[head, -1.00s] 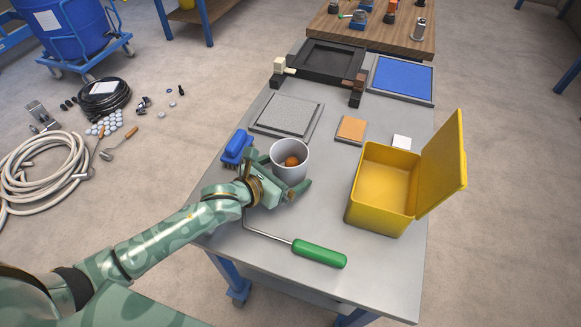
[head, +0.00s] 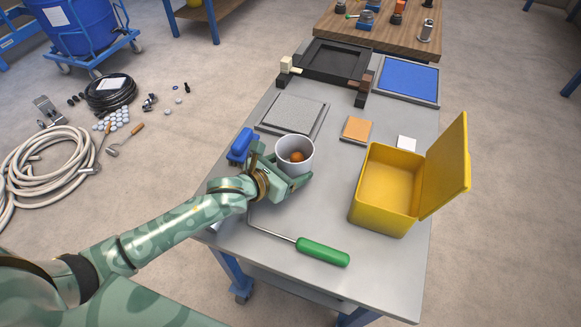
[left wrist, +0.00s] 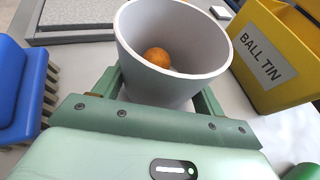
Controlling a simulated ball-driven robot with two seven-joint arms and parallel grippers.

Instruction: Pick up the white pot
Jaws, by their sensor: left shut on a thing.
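The white pot (head: 294,164) is upright near the left side of the grey table, with an orange-brown ball (head: 297,157) inside it. My left gripper (head: 285,180) is shut on the pot, its fingers on either side of the lower wall. The pot also shows in the left wrist view (left wrist: 190,84), with the ball (left wrist: 158,57) low inside. I cannot tell whether the pot's base touches the table. My right gripper is not in view.
A blue brush (head: 241,146) stands close left of the pot. A green-handled tool (head: 322,251) lies in front. An open yellow tin (head: 380,205) labelled BALL TIN stands to the right. A grey plate (head: 293,114) and orange block (head: 356,129) lie behind.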

